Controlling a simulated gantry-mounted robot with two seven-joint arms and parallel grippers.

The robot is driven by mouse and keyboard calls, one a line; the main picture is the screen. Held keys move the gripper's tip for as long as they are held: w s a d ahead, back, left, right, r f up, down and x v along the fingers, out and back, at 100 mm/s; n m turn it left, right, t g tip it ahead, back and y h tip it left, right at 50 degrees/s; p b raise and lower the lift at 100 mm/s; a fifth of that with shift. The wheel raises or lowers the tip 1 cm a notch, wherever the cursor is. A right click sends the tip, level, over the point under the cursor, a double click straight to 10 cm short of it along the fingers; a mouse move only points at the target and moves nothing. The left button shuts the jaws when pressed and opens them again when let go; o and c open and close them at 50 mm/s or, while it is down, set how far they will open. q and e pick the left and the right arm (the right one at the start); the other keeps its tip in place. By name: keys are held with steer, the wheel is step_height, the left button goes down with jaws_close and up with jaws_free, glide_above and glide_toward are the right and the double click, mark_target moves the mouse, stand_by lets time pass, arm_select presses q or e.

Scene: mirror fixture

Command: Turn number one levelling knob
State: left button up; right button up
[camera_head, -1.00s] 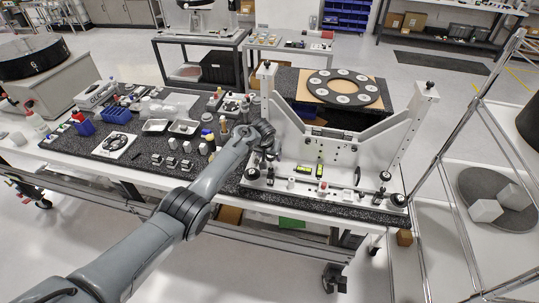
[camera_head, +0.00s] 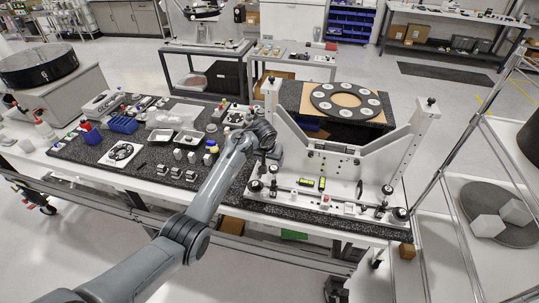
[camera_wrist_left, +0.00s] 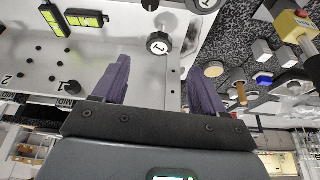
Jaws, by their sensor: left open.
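The mirror fixture (camera_head: 340,165) is a pale metal frame with two uprights and a V-shaped top, standing on the bench. My left gripper (camera_head: 270,160) is at its left end, by the left upright. In the left wrist view, its two dark purple fingers (camera_wrist_left: 160,75) are open with nothing between them. A round knob with a white face marked 1 (camera_wrist_left: 158,44) shows just beyond the fingertips, roughly centred in the gap and apart from both. Another round part marked 1 (camera_wrist_left: 205,4) is cut by the top edge. A black knob (camera_head: 256,185) stands at the fixture's front left corner.
Two yellow-green levels (camera_head: 306,182) lie on the fixture base. Black knobs (camera_head: 400,213) stand at its right end. Left of my arm, the black speckled bench top (camera_head: 140,190) holds bottles, trays and small blocks. A ring plate (camera_head: 345,101) lies on a table behind.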

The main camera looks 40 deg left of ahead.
arm_select(q)
steer(key=shift+v, duration=1.3)
steer(key=s+d+f+m, duration=0.2)
steer(key=s+d+f, duration=0.35)
steer(key=s, duration=0.25)
steer(key=s+d+f+m, duration=0.1)
steer(key=s+d+f, duration=0.3)
steer(key=s+f, duration=0.4)
steer(key=s+d+m, duration=0.2)
steer(key=s+d, duration=0.5)
steer(key=s, duration=0.6)
steer(key=s+d+r+m+h, duration=0.1)
steer(key=s+d+r, duration=0.15)
steer(key=s, duration=0.35)
steer(key=s+d+r+h, duration=0.1)
steer(key=s+d, duration=0.2)
steer(key=s, duration=0.3)
step_height(320, 180, up, 14)
steer(key=p, duration=1.4)
steer(key=shift+r+g, duration=0.25)
steer(key=shift+g, duration=0.05)
